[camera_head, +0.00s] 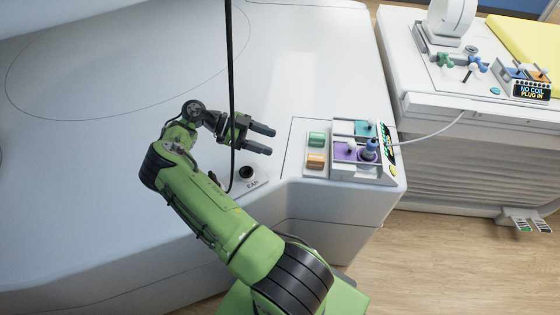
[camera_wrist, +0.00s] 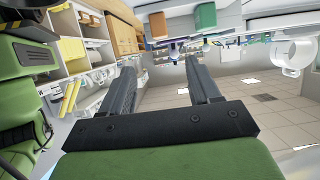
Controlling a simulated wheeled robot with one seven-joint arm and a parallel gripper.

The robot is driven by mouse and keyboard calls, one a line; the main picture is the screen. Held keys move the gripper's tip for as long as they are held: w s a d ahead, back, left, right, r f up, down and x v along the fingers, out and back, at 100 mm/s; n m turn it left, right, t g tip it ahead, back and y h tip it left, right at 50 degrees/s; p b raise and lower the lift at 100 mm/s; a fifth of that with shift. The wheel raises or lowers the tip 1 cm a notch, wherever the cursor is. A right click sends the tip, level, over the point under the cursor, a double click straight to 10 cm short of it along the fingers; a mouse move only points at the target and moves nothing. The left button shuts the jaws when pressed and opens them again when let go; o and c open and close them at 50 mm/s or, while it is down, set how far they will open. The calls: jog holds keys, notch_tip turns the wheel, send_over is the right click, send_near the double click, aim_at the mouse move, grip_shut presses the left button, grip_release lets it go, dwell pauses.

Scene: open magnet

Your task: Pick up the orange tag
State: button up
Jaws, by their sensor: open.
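The orange tag (camera_head: 317,160) is a small block in the head view, on the white surface left of the purple tray. A green tag (camera_head: 317,139) lies just behind it. My gripper (camera_head: 270,140) is open and empty, to the left of both tags, with its fingers pointing right towards them. In the wrist view the orange tag (camera_wrist: 157,25) appears near the top edge, beyond the gap between the fingertips of my gripper (camera_wrist: 160,62). The green tag (camera_wrist: 205,15) is to its right there. My gripper touches neither tag.
A device with a purple tray (camera_head: 347,152), a teal tray (camera_head: 366,128) and a blue knob stands right of the tags. A black cable (camera_head: 230,70) hangs beside my wrist. A round socket (camera_head: 247,174) sits in front of my gripper. The white surface behind is clear.

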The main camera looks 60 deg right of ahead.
aim_at(313, 156)
jog(key=b+x, duration=0.2)
jog(key=x, duration=1.4)
jog(key=shift+d, duration=0.1)
jog(key=shift+r, duration=0.1)
jog(key=c, duration=1.1)
